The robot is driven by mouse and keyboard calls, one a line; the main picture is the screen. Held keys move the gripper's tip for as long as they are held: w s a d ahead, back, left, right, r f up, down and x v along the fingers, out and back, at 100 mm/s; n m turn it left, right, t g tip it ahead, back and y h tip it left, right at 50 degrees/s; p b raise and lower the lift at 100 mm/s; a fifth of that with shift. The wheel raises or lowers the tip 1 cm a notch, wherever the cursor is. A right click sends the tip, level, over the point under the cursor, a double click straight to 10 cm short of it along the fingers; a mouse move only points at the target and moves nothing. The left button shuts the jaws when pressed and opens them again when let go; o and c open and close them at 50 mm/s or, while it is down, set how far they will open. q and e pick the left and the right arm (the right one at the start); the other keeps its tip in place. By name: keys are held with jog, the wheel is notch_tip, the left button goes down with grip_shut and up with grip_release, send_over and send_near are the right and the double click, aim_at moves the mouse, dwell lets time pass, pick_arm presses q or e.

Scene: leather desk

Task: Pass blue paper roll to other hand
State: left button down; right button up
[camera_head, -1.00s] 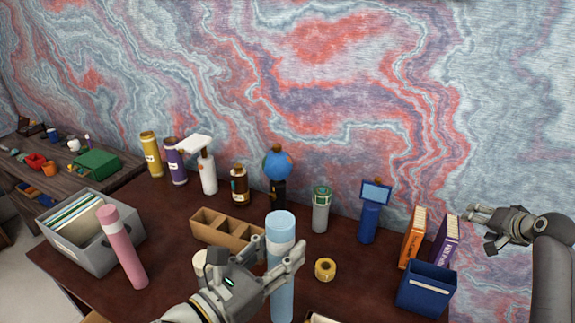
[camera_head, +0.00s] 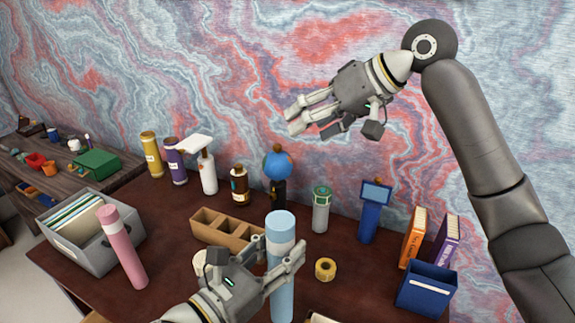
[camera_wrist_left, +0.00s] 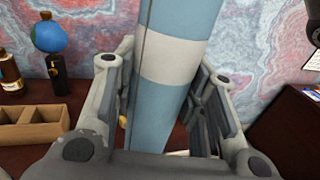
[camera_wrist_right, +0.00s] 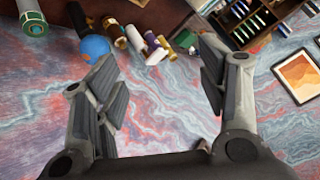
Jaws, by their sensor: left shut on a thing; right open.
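The blue paper roll (camera_head: 281,228) is light blue with a white band and stands upright at the lower middle of the head view. My left gripper (camera_head: 283,257) is shut around its middle. In the left wrist view the roll (camera_wrist_left: 178,60) rises between the two fingers (camera_wrist_left: 165,100). My right gripper (camera_head: 295,118) is open and empty, up in front of the wall, above and beyond the roll. In the right wrist view its fingers (camera_wrist_right: 160,80) are spread with nothing between them.
A pink roll (camera_head: 121,247) leans beside a grey file box (camera_head: 95,255) at left. A wooden divided tray (camera_head: 225,232), yellow tape (camera_head: 325,269), a blue bin (camera_head: 427,288) and books (camera_head: 413,237) stand on the desk. Several bottles line the back.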

jog(key=s+a+r+n+g+h, duration=0.25)
jog(key=s+a, duration=0.25)
jog(key=s, duration=0.4)
jog(key=n+h, duration=0.2)
jog(key=h, duration=0.3)
send_near(280, 221)
jog(key=shift+w+d+g, duration=0.1)
jog(key=shift+w+g, duration=0.1)
jog(key=shift+g, duration=0.15)
jog(key=f, duration=0.3)
jog(key=a+f, duration=0.1)
jog(key=f, duration=0.3)
jog(key=w+f, duration=0.1)
jog(key=f, duration=0.3)
jog(key=shift+a+f, duration=0.1)
jog(key=shift+a, duration=0.1)
